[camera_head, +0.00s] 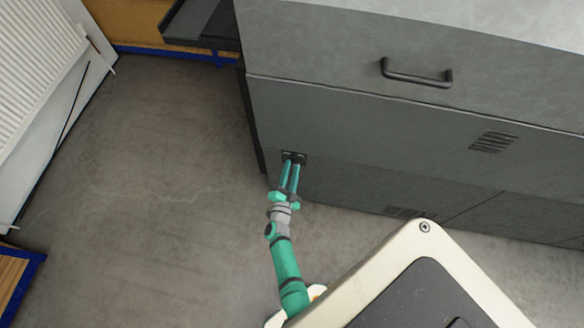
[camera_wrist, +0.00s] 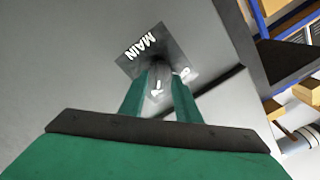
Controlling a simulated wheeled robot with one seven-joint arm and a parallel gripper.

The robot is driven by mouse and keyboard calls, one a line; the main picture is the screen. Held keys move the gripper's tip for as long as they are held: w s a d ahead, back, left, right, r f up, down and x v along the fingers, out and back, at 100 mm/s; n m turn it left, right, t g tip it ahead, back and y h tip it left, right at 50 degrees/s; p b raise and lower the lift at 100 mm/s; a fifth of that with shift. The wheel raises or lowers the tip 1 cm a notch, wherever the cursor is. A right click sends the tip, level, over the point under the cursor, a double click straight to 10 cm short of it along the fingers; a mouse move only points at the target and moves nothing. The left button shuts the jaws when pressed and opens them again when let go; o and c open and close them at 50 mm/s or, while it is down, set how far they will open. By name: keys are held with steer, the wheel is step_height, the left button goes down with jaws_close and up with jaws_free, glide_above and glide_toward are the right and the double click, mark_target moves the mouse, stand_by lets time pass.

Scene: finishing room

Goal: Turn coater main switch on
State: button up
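The main switch is on a small dark plate (camera_head: 294,157) low on the grey coater's (camera_head: 350,125) front, near its left edge. In the wrist view the plate (camera_wrist: 146,48) carries the word MAIN, a mark like I and a mark like 0. The grey switch knob (camera_wrist: 160,74) shows between my fingertips and is partly hidden by them. My gripper (camera_head: 292,166) reaches the plate, its two green fingers either side of the knob. The fingers (camera_wrist: 160,84) are apart at the tips; whether they press on the knob cannot be told. The knob's exact angle is unclear.
A black handle (camera_head: 416,74) and a vent (camera_head: 493,141) are on the coater's front. A dark tray-like ledge (camera_head: 200,24) juts out at its left. A white ribbed panel (camera_head: 38,70) stands at far left. The concrete floor (camera_head: 160,190) between is clear.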

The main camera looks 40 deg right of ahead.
steer(key=v, duration=0.9)
steer(key=shift+s+a, duration=0.25)
steer(key=s+a+r+n+t+y, duration=0.5)
steer(key=s+a+r+n+y, duration=0.45)
steer(key=a, duration=0.65)
steer(key=s+a+r+n+y, duration=0.1)
steer(key=s+a+r+n, duration=0.1)
steer(key=r, duration=0.4)
steer(key=s+a+r+n+g+y, duration=0.1)
steer(key=s+a+r+n, duration=0.2)
steer(key=s+r, duration=0.3)
steer(key=s+a+r+n+y, duration=0.2)
steer(key=s+r+n, duration=0.1)
steer(key=r, duration=0.4)
steer(key=shift+s+a+r+n, duration=0.3)
steer(key=shift+s+n, duration=0.1)
steer(key=shift+n, duration=0.35)
steer(key=shift+d, duration=0.15)
